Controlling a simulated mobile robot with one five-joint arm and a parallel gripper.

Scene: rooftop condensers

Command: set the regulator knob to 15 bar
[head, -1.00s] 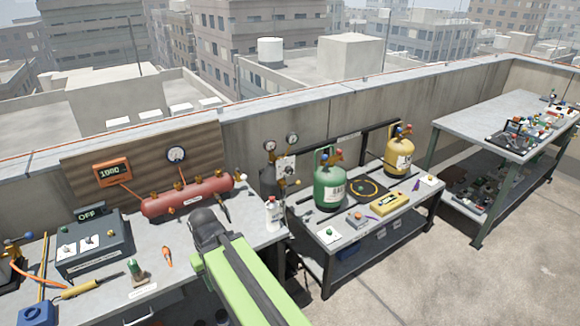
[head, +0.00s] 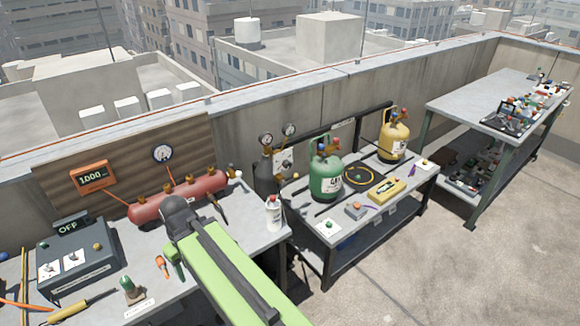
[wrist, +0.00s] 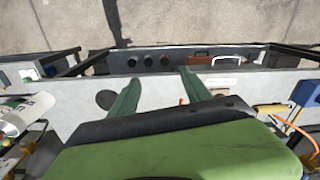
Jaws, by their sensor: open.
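The regulator stands on a dark cylinder (head: 266,172) behind the right end of the near bench. Two round gauges, a left one (head: 266,140) and a right one (head: 289,130), sit on it beside a pale plate (head: 283,161). A small brass-coloured part (head: 294,177) shows low on its right; I cannot tell if it is the knob. The gauge readings and any 15 bar mark are too small to read. My gripper (wrist: 158,76) is open and empty in the wrist view, its two green fingers apart above the bench edge. My arm extends over the near bench, left of the regulator.
A red manifold (head: 180,196) and a white bottle (head: 274,213) stand on the near bench. A grey box (head: 75,262) marked OFF is at left. The second bench holds a green cylinder (head: 326,178) and a yellow cylinder (head: 394,143). Open floor (head: 440,270) lies at right.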

